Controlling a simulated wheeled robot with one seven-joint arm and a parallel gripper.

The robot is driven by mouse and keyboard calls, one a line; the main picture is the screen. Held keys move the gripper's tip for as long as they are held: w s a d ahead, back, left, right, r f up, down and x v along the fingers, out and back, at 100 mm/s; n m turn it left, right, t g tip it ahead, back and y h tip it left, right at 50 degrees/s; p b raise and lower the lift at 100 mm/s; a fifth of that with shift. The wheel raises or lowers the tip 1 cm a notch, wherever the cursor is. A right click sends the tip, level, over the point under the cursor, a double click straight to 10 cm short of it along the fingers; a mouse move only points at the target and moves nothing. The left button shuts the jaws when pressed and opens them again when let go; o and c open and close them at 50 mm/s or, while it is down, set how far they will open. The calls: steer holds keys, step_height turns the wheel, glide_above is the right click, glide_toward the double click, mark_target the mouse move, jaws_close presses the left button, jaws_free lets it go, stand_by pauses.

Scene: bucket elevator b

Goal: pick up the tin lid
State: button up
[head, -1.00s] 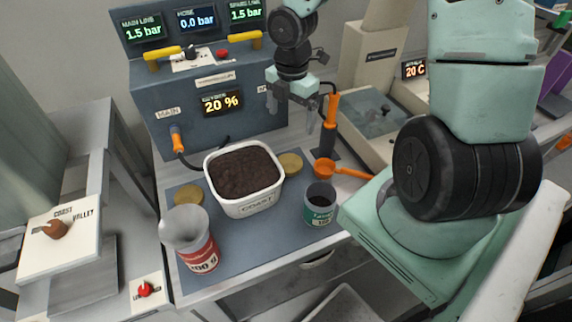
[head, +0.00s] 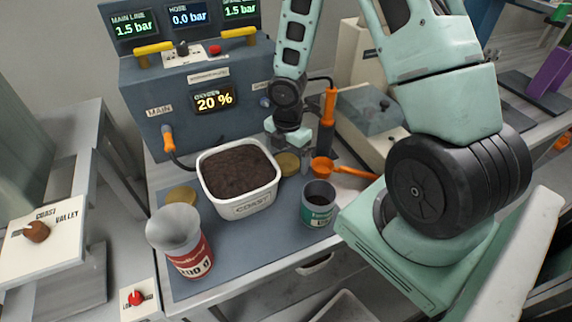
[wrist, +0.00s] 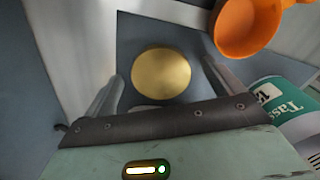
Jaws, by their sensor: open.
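A round gold tin lid (head: 288,164) lies flat on the blue-grey mat, just right of the white tub. In the wrist view this lid (wrist: 161,73) sits between the two fingers, with a gap on each side. My gripper (wrist: 162,72) is open and empty above it, pointing down. In the head view my gripper (head: 289,146) is just behind and above the lid; its fingertips are hard to make out. A second gold lid (head: 181,196) lies left of the tub. I cannot tell the fingers' exact height.
The white tub (head: 246,208) of dark grounds stands close left of the lid. An orange scoop (head: 322,166) lies close right, and a green tin (head: 318,208) stands in front right. A red tin with a grey funnel (head: 188,254) stands front left. The grey console (head: 188,107) is behind.

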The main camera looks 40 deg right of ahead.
steer(key=shift+f, duration=0.15)
steer(key=c, duration=1)
steer(key=shift+c, duration=0.2)
